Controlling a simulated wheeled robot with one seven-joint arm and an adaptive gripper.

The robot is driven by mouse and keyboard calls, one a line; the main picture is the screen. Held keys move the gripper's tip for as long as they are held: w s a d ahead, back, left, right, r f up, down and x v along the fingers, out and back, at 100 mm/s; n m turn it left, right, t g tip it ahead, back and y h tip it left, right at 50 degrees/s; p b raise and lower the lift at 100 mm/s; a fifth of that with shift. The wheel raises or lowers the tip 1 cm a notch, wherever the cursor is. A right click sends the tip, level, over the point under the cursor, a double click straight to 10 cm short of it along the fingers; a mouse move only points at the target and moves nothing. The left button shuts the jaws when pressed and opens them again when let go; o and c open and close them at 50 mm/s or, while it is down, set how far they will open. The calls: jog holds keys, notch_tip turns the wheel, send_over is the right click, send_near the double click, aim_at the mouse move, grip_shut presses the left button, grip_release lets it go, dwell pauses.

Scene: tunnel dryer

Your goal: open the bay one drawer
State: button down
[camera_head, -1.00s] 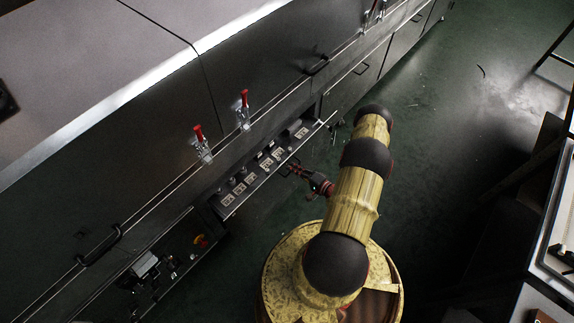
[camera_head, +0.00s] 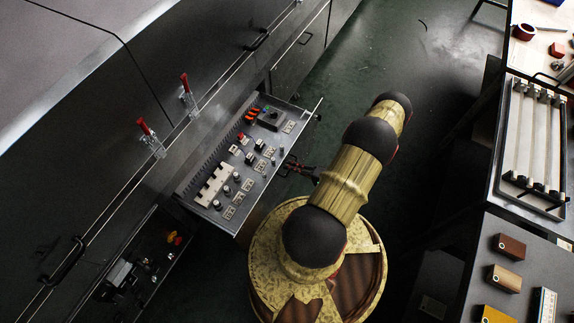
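A drawer (camera_head: 252,206) stands pulled out from the lower part of the long dark dryer cabinet (camera_head: 100,185). Inside it are several pale plates, dark knobs, orange parts and a dark block (camera_head: 270,118). I cannot read a label that marks the bay. My gripper (camera_head: 288,167) is at the middle of the drawer's front, at its dark handle. It appears shut on the handle, but the fingers are small and dark. My arm reaches it from the right.
Red-handled clamps (camera_head: 149,137) stand on the cabinet above the drawer. A lower open section (camera_head: 145,262) with red and yellow parts lies at left. A bench (camera_head: 465,270) with small boxes and a rack (camera_head: 532,140) are at right. Green floor (camera_head: 350,85) is clear farther back.

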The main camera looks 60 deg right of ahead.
jog(key=shift+s, duration=0.1)
dwell(0.3)
jog(key=c, duration=2.3)
grip_release()
jog(key=shift+c, duration=0.2)
jog(key=v, duration=1.2)
jog(key=shift+d, duration=0.1)
